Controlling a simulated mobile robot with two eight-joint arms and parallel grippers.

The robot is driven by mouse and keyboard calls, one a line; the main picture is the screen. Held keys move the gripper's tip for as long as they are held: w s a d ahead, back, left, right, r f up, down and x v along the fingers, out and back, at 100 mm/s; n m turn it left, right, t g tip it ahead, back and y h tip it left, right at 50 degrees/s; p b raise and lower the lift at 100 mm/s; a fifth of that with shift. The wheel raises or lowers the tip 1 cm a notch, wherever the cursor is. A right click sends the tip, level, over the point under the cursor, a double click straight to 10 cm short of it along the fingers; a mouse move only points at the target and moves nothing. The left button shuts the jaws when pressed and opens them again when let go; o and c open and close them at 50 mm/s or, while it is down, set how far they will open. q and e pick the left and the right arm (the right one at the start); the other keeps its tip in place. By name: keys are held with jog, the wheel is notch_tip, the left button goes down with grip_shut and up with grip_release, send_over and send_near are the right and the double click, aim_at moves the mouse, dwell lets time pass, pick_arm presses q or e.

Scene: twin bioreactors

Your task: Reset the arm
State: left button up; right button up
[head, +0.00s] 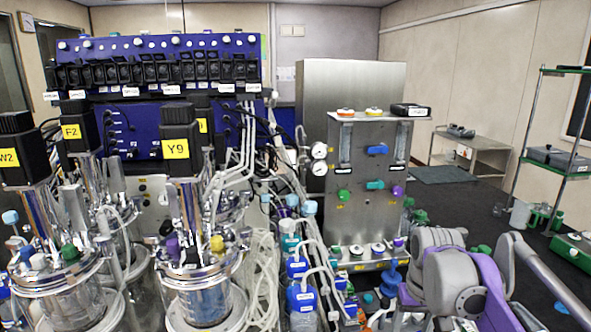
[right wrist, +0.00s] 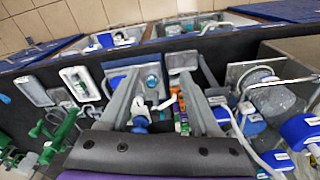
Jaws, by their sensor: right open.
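My right arm (head: 465,280), grey and purple, is folded at the lower right of the head view, in front of the steel gas panel. Its gripper cannot be made out there. In the right wrist view my right gripper (right wrist: 158,82) has its two grey fingers spread apart. Nothing is held between them; bottles and trays show beyond and below the fingers. My left arm and left gripper are in neither view.
Glass bioreactors, one with a Y9 motor (head: 179,143), fill the left. Blue-capped bottles (head: 301,298) and tubing stand in the middle, beside the steel gas panel (head: 360,215). A wire shelf (head: 568,70) is at the right. Dark floor (head: 460,205) between is partly clear.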

jog(key=s+a+f+t, duration=0.2)
jog(key=s+a+f, duration=0.1)
jog(key=s+f, duration=0.5)
jog(key=s+a+f+n+t, duration=0.1)
jog(key=s+a+f+t, duration=0.1)
jog(key=s+f, duration=0.6)
jog(key=s+a, duration=0.1)
jog(key=s, duration=0.2)
jog(key=shift+s, duration=0.2)
